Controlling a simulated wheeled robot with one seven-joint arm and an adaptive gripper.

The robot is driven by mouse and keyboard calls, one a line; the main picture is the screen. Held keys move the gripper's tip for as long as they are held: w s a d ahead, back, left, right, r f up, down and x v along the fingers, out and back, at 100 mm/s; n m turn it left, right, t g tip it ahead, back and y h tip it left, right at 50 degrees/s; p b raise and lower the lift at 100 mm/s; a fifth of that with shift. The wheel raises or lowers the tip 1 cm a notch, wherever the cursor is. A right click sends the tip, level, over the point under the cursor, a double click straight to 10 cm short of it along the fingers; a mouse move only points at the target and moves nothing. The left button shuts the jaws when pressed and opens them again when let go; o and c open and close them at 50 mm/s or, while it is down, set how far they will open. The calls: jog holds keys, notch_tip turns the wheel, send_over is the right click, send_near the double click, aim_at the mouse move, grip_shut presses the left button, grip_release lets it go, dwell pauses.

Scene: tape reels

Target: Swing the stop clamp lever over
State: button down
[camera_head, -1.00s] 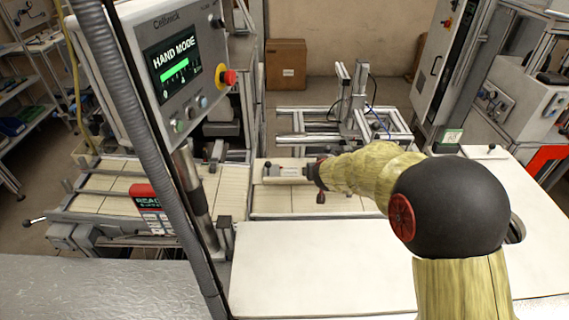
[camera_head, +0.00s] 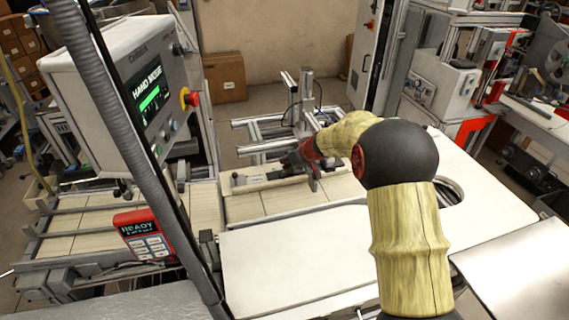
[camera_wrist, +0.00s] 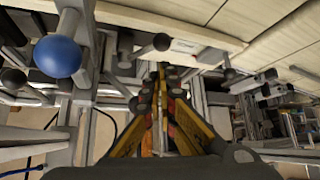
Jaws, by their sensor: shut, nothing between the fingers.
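My gripper (camera_head: 292,163) is shut and empty over the far edge of the pale roller table in the head view. In the wrist view its yellow-sided fingers (camera_wrist: 160,78) meet at the middle. A pale bar (camera_head: 256,183) lies below and beside the gripper, with a small dark knob (camera_head: 240,179) at its left end. In the wrist view a black ball on a grey stem (camera_wrist: 160,42) stands close above the fingertips, and a blue ball knob (camera_wrist: 57,55) is at upper left. I cannot tell for sure which is the stop clamp lever. Contact is not clear.
A hand-mode control panel (camera_head: 140,85) and a grey hose stand at the left. A red READY box (camera_head: 143,235) sits in front of them. A metal frame with an upright (camera_head: 307,95) rises behind the gripper. The white tabletop (camera_head: 290,255) in front is clear.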

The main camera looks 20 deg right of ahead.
aim_at(284, 173)
jog(key=x, duration=0.6)
jog(key=shift+w+a+f, duration=0.1)
jog(key=shift+w+f, duration=0.1)
jog(key=b, duration=0.2)
jog(key=shift+s+d+f+n+b, duration=0.1)
jog(key=shift+d+f+n+b, duration=0.1)
jog(key=shift+n+b, duration=0.15)
jog(key=s+d+n+g+y+b, duration=0.1)
jog(key=n+b, duration=0.1)
jog(key=b, duration=0.3)
jog(key=shift+d+f+y, duration=0.1)
jog(key=shift+y, duration=0.3)
jog(key=shift+s+d+b, duration=0.25)
jog(key=shift+d+b, duration=0.05)
jog(key=shift+b, duration=0.65)
jog(key=shift+r, duration=0.4)
